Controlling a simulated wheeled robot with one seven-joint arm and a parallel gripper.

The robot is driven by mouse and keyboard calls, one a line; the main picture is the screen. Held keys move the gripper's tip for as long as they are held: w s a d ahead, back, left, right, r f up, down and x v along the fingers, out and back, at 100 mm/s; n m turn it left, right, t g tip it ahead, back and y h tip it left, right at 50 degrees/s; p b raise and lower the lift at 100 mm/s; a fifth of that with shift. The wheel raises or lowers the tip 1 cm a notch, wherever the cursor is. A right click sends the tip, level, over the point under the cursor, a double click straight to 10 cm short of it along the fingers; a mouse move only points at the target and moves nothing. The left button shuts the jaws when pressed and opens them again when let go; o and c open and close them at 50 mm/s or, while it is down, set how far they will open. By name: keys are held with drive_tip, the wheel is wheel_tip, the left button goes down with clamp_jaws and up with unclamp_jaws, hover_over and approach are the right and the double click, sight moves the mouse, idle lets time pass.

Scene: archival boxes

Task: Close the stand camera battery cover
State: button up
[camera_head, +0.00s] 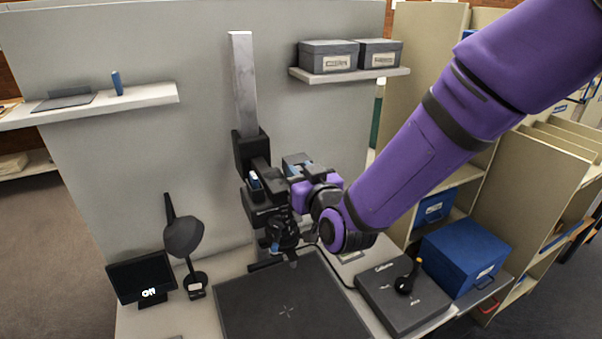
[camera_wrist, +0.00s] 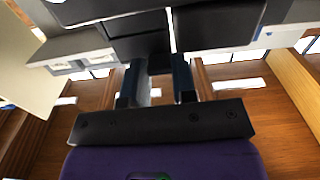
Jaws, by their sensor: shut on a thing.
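The stand camera (camera_head: 262,214) is black and hangs on a pale upright column (camera_head: 243,85), lens down over a dark copy board (camera_head: 288,307). My gripper (camera_head: 297,163) is at the right side of the camera, where dark and bluish parts crowd together. In the wrist view my gripper (camera_wrist: 158,66) has its two dark blue fingers up against a dark part of the camera body (camera_wrist: 217,25), with a black piece between them. The battery cover cannot be told apart from the camera's other dark parts, so its angle is unclear.
A monitor (camera_head: 141,277) and a dark lamp (camera_head: 183,237) stand at the left. A flat grey box (camera_head: 385,300) and a blue box (camera_head: 463,256) lie at the right. Shelves on the grey panel hold grey boxes (camera_head: 328,57). The copy board is clear.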

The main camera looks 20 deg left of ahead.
drive_tip(key=o, duration=0.9)
drive_tip(key=shift+s, duration=0.1)
drive_tip(key=v, duration=1)
drive_tip(key=shift+s+d, duration=0.25)
drive_tip(key=shift+d, duration=0.05)
